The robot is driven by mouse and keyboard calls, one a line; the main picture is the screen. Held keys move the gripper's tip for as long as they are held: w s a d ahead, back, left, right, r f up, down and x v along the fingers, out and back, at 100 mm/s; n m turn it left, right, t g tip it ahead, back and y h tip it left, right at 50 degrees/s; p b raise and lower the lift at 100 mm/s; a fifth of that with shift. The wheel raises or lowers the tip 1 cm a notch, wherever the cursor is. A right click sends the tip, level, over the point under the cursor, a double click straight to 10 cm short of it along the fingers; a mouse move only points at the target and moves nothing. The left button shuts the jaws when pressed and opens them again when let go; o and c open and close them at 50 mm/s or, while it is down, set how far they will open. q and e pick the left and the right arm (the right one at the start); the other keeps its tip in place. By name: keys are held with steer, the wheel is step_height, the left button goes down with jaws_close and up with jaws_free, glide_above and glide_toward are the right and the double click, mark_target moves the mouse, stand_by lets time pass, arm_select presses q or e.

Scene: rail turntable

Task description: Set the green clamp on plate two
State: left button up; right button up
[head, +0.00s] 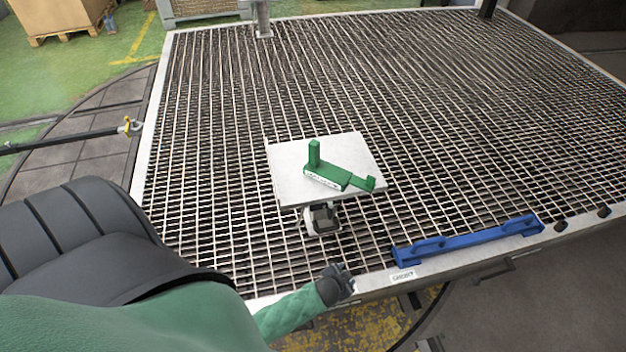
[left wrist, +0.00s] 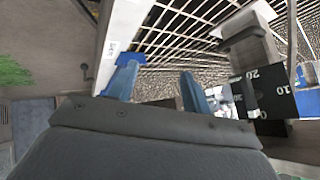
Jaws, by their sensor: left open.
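The green clamp (head: 340,178), an angled piece with an upright post at one end and a pale label on its side, lies on a pale square plate (head: 293,187). One end of it reaches the plate's right edge. The plate stands on a small bracket (head: 322,218) above the grating. I see no number on the plate. My left gripper (left wrist: 158,86) shows two blue-grey fingers, spread apart with nothing between them, near the table's edge. It is apart from the clamp. My right gripper is not in view.
The grating table (head: 450,110) is mostly clear. A blue bar (head: 467,240) lies along its front edge beside a label (head: 403,276). A green sleeve-like shape (head: 290,312) with a dark end reaches the front edge. A dark block with numbers (left wrist: 262,98) shows in the wrist view.

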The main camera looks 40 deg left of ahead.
arm_select(q)
steer(key=s+d+f+n+g, duration=0.1)
steer(key=s+f+g, duration=0.3)
steer(key=s, duration=0.7)
steer(key=s+d+f+n+g, duration=0.2)
steer(key=s+f, duration=0.6)
steer(key=s, duration=0.4)
steer(key=shift+s+d+f+g+h, duration=0.3)
steer(key=shift+g+h, duration=0.1)
steer(key=shift+g, duration=0.5)
steer(key=shift+w, duration=0.1)
